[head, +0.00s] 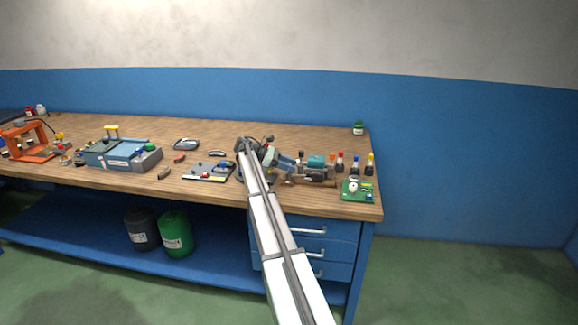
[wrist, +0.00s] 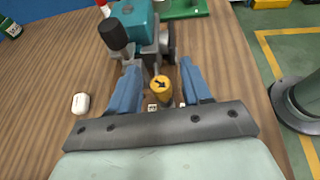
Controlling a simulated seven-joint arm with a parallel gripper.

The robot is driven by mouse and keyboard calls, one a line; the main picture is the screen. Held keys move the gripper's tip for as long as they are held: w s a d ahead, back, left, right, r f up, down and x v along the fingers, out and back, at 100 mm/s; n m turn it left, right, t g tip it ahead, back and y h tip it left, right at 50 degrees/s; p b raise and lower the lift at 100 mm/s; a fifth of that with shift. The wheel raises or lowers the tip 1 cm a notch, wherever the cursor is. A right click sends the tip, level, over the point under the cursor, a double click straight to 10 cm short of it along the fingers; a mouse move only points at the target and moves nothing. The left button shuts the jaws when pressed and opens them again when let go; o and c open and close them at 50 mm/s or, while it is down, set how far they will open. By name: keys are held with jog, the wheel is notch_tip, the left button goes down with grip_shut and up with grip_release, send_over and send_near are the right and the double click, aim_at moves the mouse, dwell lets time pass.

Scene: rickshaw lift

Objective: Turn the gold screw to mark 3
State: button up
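The gold screw (wrist: 162,84) has a round head with a black arrow on it, pointing toward the lower right in the wrist view. Small white tags (wrist: 152,107) lie beside its base, partly hidden; I cannot read their marks. My gripper (wrist: 158,68) is open, with its two blue fingers on either side of the screw and a visible gap to each. The screw stands near a teal machine (wrist: 138,18) with a black knob (wrist: 113,33). In the head view my gripper (head: 286,163) is beside the teal machine (head: 316,162); the screw cannot be made out there.
A small white object (wrist: 82,104) lies left of the fingers. Several coloured-cap bottles (head: 355,164) and a green board (head: 357,189) stand right of the machine. A grey-black tray (head: 200,177) and a blue-grey box (head: 118,156) are farther left on the wooden bench.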

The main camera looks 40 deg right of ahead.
jog(key=v, duration=1.3)
jog(key=shift+w+a+r, duration=0.2)
jog(key=shift+r, duration=0.05)
jog(key=shift+c, duration=0.3)
